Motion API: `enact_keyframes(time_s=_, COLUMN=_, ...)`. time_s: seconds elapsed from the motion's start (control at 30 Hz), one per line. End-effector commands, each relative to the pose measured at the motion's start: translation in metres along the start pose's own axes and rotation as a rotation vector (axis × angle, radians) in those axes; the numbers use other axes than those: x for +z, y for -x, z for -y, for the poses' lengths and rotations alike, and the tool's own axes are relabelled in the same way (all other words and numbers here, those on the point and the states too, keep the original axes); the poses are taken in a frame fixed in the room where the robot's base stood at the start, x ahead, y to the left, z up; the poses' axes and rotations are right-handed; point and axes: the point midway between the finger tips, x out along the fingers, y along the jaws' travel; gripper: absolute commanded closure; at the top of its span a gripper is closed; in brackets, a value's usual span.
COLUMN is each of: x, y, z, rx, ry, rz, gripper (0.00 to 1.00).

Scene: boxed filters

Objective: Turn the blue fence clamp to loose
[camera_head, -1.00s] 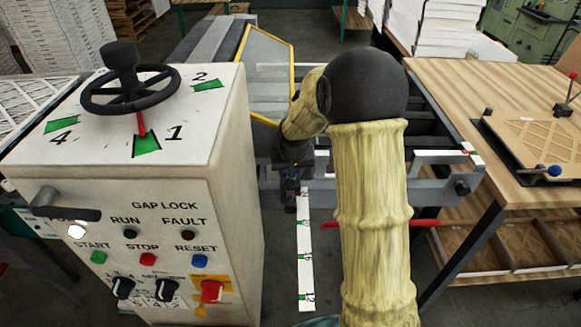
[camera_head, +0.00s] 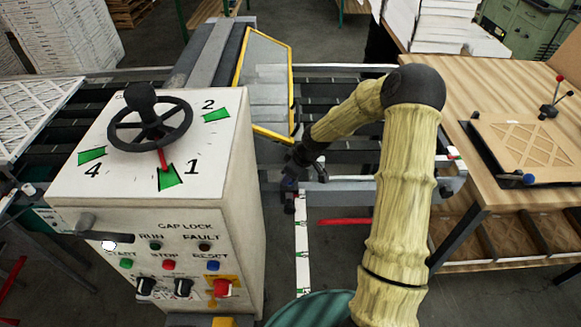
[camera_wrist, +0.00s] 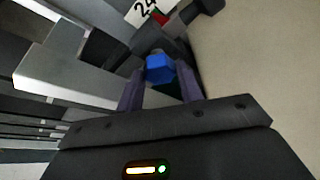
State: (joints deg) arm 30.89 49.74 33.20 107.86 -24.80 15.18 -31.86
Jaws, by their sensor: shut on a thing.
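The blue fence clamp (camera_wrist: 159,69) is a small blue knob, seen in the wrist view between the two dark fingers of my gripper (camera_wrist: 160,82). The fingers are shut on its sides. In the head view my gripper (camera_head: 290,184) is at the near end of the grey fence rail, right of the control cabinet. There the clamp is mostly hidden by the fingers, and I cannot read its angle. A white scale strip (camera_head: 302,250) with green marks runs toward me below it. In the wrist view a label reading 24 (camera_wrist: 146,10) sits beside a red mark.
The control cabinet (camera_head: 240,200) with a black handwheel (camera_head: 150,126) stands close left of my gripper. A red bar (camera_head: 343,221) lies right of the scale.

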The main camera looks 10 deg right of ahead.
Motion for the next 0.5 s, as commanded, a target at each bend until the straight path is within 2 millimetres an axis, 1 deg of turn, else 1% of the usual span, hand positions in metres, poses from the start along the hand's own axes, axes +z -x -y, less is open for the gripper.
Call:
enact_keyframes(time_s=0.03, x=-0.0002, y=0.0037, z=-0.0015, rx=-0.013, ry=0.026, rz=0.0, gripper=0.86)
enact_keyframes(time_s=0.2, x=0.0, y=0.0025, z=-0.0024, rx=-0.046, ry=0.112, rz=0.0, gripper=0.86)
enact_keyframes(time_s=0.5, x=0.0007, y=0.0005, z=-0.0029, rx=-0.069, ry=0.173, rz=0.001, gripper=0.86)
